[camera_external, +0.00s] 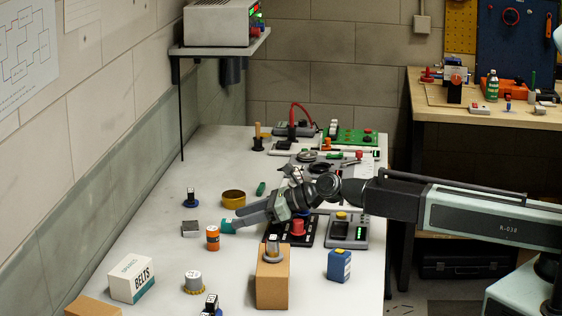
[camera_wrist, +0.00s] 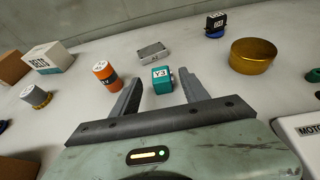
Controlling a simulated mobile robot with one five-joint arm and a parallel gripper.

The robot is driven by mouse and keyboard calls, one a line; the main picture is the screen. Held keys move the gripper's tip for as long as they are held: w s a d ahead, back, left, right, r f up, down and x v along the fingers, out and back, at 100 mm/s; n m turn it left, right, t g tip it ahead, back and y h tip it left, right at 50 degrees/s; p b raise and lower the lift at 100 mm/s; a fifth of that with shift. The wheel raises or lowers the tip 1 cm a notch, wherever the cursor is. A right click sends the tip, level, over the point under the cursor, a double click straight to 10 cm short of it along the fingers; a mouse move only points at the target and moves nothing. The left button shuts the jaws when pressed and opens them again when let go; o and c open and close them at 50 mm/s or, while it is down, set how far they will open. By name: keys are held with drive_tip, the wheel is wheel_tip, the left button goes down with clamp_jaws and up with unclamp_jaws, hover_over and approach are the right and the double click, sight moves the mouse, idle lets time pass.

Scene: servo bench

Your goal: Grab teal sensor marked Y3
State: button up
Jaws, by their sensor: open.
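The teal sensor marked Y3 (camera_wrist: 162,82) lies on the white bench, its label facing the wrist camera. In the wrist view it sits between the open fingers of my gripper (camera_wrist: 158,98), nearer the right finger, toward the fingertips. A gap shows on its left; on its right I cannot tell whether the finger touches it. In the external view the teal sensor (camera_external: 227,226) shows just beyond the fingertips of my gripper (camera_external: 240,219), partly hidden by a finger.
An orange cylinder (camera_external: 212,238) stands close to the left finger. A grey block (camera_external: 191,229) and a brass ring-like tin (camera_external: 233,199) lie near the sensor. A cardboard box (camera_external: 272,285), a blue box (camera_external: 339,265) and a BELTS box (camera_external: 132,279) stand in front.

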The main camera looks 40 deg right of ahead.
sight(225, 220)
drive_tip(key=b+x, duration=0.1)
drive_tip(key=x, duration=0.4)
drive_tip(key=shift+r, duration=0.15)
drive_tip(key=shift+c, duration=0.3)
clamp_jaws()
drive_tip(key=shift+r, duration=0.15)
wheel_tip(225, 220, up, 10)
drive_tip(key=p, duration=0.9)
drive_tip(key=shift+p, duration=0.35)
